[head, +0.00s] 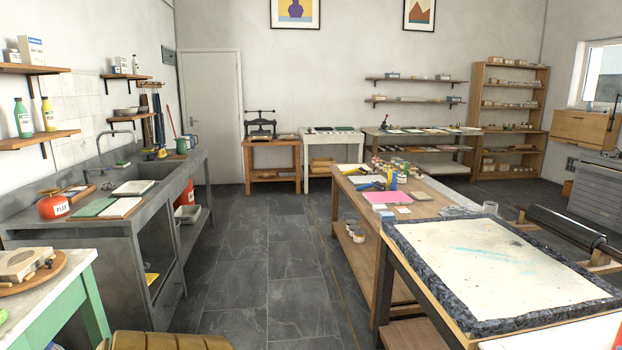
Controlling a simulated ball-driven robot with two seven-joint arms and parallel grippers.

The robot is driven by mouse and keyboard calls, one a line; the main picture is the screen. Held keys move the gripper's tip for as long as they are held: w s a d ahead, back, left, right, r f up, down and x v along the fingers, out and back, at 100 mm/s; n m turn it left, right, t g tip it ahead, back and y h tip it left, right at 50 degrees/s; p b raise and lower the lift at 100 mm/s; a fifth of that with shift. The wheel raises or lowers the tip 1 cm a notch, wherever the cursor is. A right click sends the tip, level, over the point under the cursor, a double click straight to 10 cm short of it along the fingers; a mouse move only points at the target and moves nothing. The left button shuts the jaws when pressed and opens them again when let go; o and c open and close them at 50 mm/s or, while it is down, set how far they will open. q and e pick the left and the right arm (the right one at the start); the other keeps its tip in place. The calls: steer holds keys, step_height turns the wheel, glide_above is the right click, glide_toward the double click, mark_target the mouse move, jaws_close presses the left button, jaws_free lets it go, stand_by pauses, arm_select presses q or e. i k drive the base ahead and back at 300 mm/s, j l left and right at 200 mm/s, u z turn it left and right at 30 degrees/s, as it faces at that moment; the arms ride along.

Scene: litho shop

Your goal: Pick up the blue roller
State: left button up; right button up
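On the long wooden table (424,207) in the middle right, a small blue object (372,184) lies flat behind a pink sheet (386,197). It may be the blue roller, but it is too small to be sure. Neither of my grippers shows in the head view, and no hand is near these objects.
A large stone slab (500,262) on a stand fills the right foreground. A grey sink counter (100,226) runs along the left, with a green-legged table (70,290) nearer. The dark tiled floor (265,260) between is clear. Several small jars (400,167) crowd the wooden table.

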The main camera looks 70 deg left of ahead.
mark_target(368, 185)
steer(key=u, duration=1.8)
